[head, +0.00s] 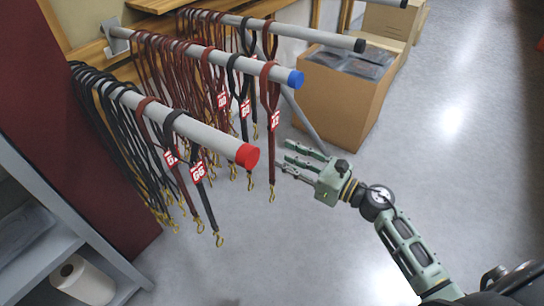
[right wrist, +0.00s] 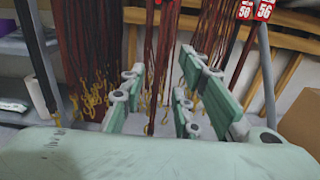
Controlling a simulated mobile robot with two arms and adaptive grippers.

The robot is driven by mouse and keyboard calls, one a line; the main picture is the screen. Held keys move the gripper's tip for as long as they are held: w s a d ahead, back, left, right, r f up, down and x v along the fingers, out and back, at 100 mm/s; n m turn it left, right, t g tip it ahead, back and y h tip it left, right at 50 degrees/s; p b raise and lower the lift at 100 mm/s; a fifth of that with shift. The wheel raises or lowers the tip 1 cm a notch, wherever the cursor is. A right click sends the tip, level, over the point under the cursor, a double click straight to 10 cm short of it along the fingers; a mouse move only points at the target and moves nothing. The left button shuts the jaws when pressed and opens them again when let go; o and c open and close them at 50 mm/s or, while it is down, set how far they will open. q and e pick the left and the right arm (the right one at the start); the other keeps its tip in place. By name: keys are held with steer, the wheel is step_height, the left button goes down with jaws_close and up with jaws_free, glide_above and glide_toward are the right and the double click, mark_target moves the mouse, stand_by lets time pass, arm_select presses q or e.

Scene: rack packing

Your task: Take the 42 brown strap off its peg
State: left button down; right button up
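A brown strap (head: 272,152) hangs outermost on the blue-capped peg (head: 260,70). Its red-and-white tag (head: 275,120) is too small to read for certain. My right gripper (head: 288,160) is open and empty, just right of this strap's lower part in the head view. In the right wrist view the open fingers (right wrist: 170,92) point toward the hanging straps. A brown strap (right wrist: 169,60) with a gold clip hangs between them in the picture; I cannot tell whether they touch it. My left gripper is not in view.
Black and brown straps crowd the red-capped peg (head: 200,130) in front. A black-capped peg (head: 320,38) is behind. A cardboard box (head: 335,105) stands at the back; shelving (head: 60,225) is at left. The floor (head: 430,150) at right is clear.

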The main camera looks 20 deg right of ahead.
mark_target(272, 150)
steer(key=x, duration=0.5)
steer(key=shift+w+a+r, duration=0.25)
steer(key=shift+a, duration=0.05)
jaws_close()
